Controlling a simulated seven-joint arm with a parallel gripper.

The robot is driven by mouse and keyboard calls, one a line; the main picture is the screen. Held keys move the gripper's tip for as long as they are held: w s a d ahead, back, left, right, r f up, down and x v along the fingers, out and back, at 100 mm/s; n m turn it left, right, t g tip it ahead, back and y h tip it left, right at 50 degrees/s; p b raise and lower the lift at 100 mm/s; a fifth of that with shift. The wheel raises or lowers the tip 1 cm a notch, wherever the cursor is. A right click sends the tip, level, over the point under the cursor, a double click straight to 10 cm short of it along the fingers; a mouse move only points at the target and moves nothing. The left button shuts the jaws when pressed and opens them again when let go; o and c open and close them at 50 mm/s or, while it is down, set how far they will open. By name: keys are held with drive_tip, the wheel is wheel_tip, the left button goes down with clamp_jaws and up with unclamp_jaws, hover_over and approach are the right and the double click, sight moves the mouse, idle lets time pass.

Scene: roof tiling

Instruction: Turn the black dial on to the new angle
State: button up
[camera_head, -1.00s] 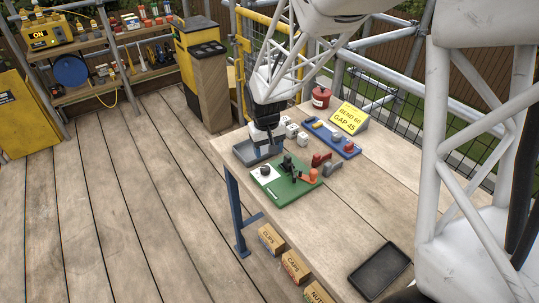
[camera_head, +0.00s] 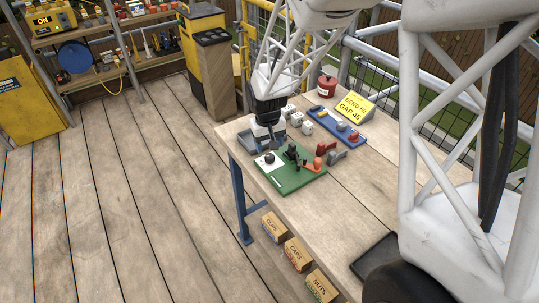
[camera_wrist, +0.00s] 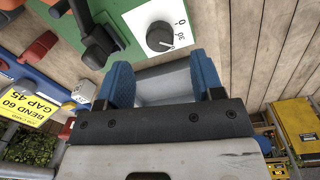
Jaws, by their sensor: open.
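The black dial (camera_wrist: 159,36) sits on a white plate (camera_wrist: 178,14) with printed marks, at one end of a green board (camera_wrist: 120,15). In the head view the dial (camera_head: 269,158) is small, and the green board (camera_head: 292,181) lies on the table. My gripper (camera_wrist: 163,78) is open, with its two blue fingers apart and no dial between them. In the wrist view the dial is just past the fingertips. In the head view my gripper (camera_head: 268,142) is above and just behind the dial. The dial's exact angle is hard to read.
A black lever and an orange-red handle (camera_head: 318,162) stand on the board beside the dial. A grey tray (camera_head: 245,138) is behind my gripper. A blue rack (camera_head: 325,122), white blocks and a yellow sign (camera_head: 355,107) reading "BEND 60 GAP 45" are further back. The table front is mostly clear.

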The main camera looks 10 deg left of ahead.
sight(269, 156)
drive_tip(key=shift+w+d+f, duration=0.1)
drive_tip(key=shift+f, duration=2.6)
drive_tip(key=c, duration=0.9)
drive_tip(key=shift+m, duration=0.3)
drive_tip(key=m, duration=0.3)
drive_tip(key=shift+m, duration=2.1)
